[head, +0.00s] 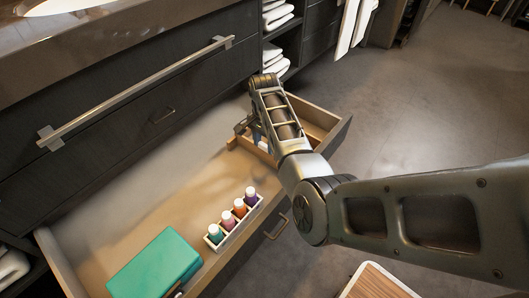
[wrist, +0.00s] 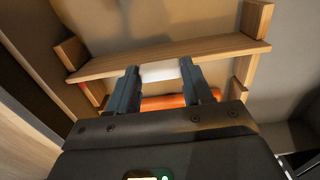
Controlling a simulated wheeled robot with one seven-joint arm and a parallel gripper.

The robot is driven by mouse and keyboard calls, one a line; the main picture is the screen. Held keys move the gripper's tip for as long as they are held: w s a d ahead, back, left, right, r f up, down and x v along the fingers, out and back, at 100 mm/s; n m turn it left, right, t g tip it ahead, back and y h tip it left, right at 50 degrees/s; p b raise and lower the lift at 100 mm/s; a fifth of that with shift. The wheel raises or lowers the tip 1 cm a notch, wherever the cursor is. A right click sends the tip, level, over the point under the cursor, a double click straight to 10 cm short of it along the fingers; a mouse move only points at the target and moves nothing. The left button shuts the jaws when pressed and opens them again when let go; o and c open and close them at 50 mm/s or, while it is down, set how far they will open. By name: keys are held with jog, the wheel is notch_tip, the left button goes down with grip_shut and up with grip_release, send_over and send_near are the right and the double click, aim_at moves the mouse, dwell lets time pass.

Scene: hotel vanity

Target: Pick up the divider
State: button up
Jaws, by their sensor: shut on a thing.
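The divider (wrist: 215,50) is a light wooden board that spans the drawer in the wrist view, with its ends at small wooden slot posts. My gripper (wrist: 158,72) is at the middle of the board's near edge. Its two fingers stand apart with a white piece (wrist: 160,74) between their tips, and they are shut on it. The white piece sits against the board and looks like part of it. In the head view my gripper (head: 250,133) is down at the drawer's far right end, where my arm hides much of the board.
The open drawer (head: 62,262) holds a teal box (head: 155,264) and a small tray (head: 236,237) with several capped bottles. An orange thing (wrist: 165,102) lies beneath my fingers. The cabinet front with a long bar handle (head: 135,90) rises beside my arm. Open floor lies right.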

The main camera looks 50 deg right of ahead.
jog(key=shift+r, duration=0.1)
notch_tip(320, 180, up, 19)
jog(key=p, duration=0.6)
notch_tip(320, 180, up, 8)
jog(key=p, duration=0.8)
jog(key=shift+f, duration=0.25)
dwell(2.2)
notch_tip(320, 180, up, 11)
jog(key=p, duration=1.2)
jog(key=shift+r, duration=0.15)
